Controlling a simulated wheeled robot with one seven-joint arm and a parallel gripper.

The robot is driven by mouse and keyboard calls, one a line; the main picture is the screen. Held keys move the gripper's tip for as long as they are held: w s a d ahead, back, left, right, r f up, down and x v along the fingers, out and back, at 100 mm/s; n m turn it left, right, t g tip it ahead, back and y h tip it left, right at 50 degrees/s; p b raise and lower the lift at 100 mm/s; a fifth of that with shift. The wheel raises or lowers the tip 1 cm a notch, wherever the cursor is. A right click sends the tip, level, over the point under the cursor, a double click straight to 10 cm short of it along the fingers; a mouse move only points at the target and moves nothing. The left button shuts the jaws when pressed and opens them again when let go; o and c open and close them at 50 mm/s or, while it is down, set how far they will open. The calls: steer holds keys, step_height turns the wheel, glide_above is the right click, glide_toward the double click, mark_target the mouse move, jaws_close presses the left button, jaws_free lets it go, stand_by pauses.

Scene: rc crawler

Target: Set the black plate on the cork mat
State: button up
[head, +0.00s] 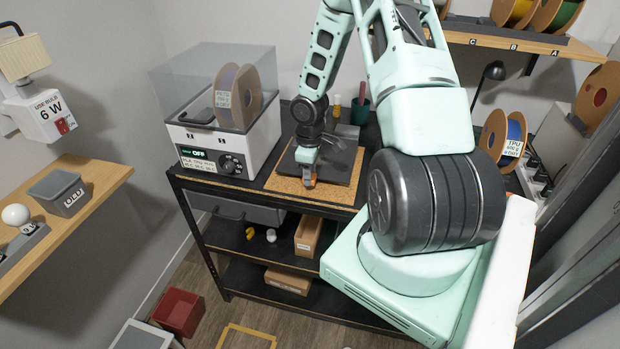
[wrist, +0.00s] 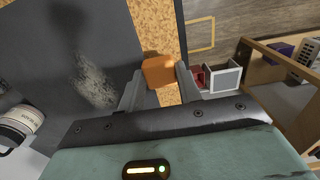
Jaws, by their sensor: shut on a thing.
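The black plate (wrist: 60,50) is a flat dark sheet with a pale grey smudge, and it fills the left of the wrist view. In the head view the plate (head: 338,168) lies over the cork mat (head: 290,186) on the dark bench top. Cork (wrist: 150,22) shows along the plate's edge; whether the plate touches it or hovers just above I cannot tell. My gripper (head: 309,176) is at the plate's near edge. Its fingers are shut on an orange tab (wrist: 158,71) at that edge; the tab's join to the plate is partly hidden.
A white dryer box (head: 222,146) with a clear cover and a spool stands left of the mat. A green cup (head: 360,111) stands behind the mat. The bench's front edge is close to the mat. Wall shelves flank the bench, with spools (head: 500,138) at right.

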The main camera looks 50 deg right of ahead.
steer(key=shift+f, duration=1.35)
steer(key=o, duration=1.1)
steer(key=shift+f, duration=0.1)
